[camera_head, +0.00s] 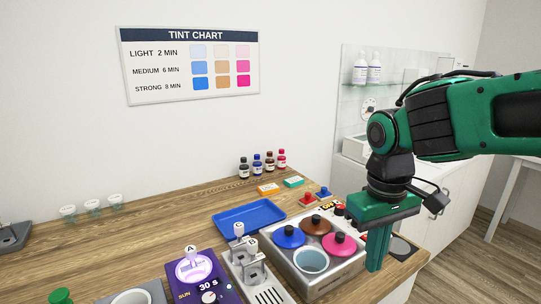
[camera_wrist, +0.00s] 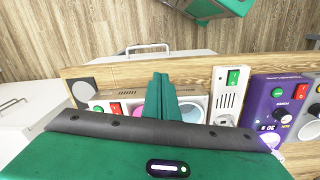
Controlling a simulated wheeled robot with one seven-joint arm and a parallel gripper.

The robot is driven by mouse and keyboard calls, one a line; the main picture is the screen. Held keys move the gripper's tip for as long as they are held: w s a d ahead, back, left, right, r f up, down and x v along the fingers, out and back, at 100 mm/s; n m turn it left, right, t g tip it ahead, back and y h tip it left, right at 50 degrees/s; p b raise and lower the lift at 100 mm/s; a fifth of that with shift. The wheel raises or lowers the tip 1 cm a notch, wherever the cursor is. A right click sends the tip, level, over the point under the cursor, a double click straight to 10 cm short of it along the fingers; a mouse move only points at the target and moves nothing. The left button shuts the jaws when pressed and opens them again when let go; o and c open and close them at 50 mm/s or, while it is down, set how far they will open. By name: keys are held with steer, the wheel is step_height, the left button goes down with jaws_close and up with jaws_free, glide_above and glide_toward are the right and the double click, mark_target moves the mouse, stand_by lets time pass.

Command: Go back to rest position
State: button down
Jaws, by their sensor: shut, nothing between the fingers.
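My gripper (camera_head: 377,250) is green and points down at the right end of the wooden counter. Its fingers are together with nothing between them. In the head view it stands in front of the right side of a white unit (camera_head: 318,281) with blue, brown and pink lids and one open light-blue pot. In the wrist view my shut fingers (camera_wrist: 161,78) reach over the counter's front edge, and the gripper body hides much of the unit behind.
A blue tray (camera_head: 247,217), small bottles (camera_head: 257,165), a purple device (camera_head: 203,276) and a white holder (camera_head: 253,270) stand on the counter (camera_head: 150,240). A glass shelf (camera_head: 366,84) with white bottles is behind my arm. Wooden floor (camera_wrist: 60,25) lies beyond the counter edge.

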steer(key=s+d+f+m, duration=0.3)
steer(key=s+d+m, duration=0.2)
steer(key=d, duration=0.5)
steer(key=s+d+f+m, duration=0.3)
steer(key=s+d+m, duration=0.2)
steer(key=s+d, duration=0.4)
steer(key=shift+d+y, duration=0.4)
steer(key=shift+d, duration=0.45)
steer(key=shift+w+f, duration=0.3)
steer(key=shift+w, duration=0.25)
stand_by(4.7)
